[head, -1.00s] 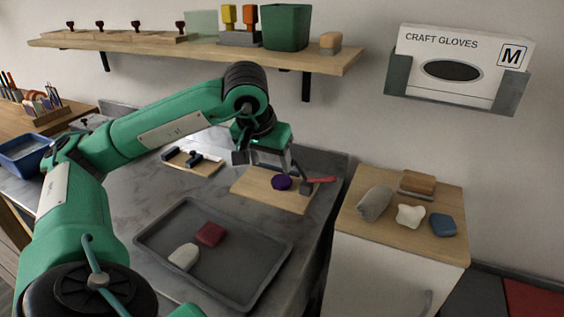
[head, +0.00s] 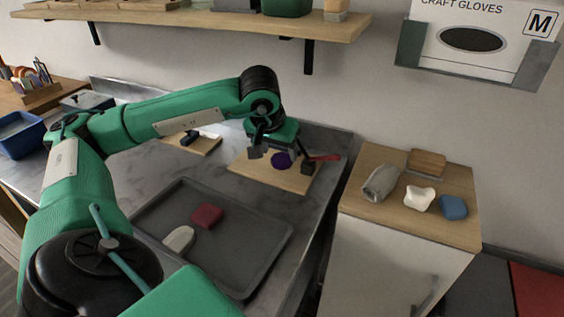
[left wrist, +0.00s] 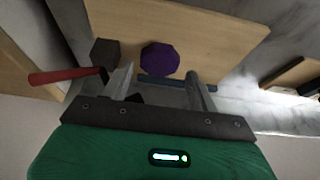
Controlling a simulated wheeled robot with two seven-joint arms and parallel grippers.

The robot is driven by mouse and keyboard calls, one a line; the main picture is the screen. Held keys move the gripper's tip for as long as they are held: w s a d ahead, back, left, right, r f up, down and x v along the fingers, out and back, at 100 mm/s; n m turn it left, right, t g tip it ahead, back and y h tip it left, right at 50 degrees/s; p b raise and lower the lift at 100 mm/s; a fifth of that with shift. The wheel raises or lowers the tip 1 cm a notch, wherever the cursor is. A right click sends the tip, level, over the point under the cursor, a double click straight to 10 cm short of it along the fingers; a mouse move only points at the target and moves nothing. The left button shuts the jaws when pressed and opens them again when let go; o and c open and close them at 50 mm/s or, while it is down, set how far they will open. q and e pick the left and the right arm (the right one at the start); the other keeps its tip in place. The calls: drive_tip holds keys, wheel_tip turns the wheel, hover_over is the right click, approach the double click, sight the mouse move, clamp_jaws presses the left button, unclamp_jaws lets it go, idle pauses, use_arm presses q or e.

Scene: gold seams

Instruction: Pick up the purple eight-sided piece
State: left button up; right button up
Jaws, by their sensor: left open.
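The purple eight-sided piece (head: 281,160) lies on a light wooden board (head: 250,174) on the grey bench. It also shows in the left wrist view (left wrist: 160,58), whole, just beyond the fingertips and roughly midway between them. My left gripper (head: 276,156) is open and empty, pointing down over the board; in the left wrist view its two fingers (left wrist: 160,85) stand apart. I cannot tell whether they touch the board. My right gripper is not in view.
A red-handled tool with a dark block head (head: 307,167) lies close beside the piece. A dark blue strip (left wrist: 165,83) shows near the fingers. A grey tray (head: 250,268) holds a red and a whitish piece. A cabinet (head: 370,226) stands to the right, beyond a gap.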

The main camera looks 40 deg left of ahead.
sight(282, 160)
use_arm(q)
drive_tip(key=x, duration=0.3)
drive_tip(key=c, duration=0.8)
drive_tip(key=shift+r, duration=0.1)
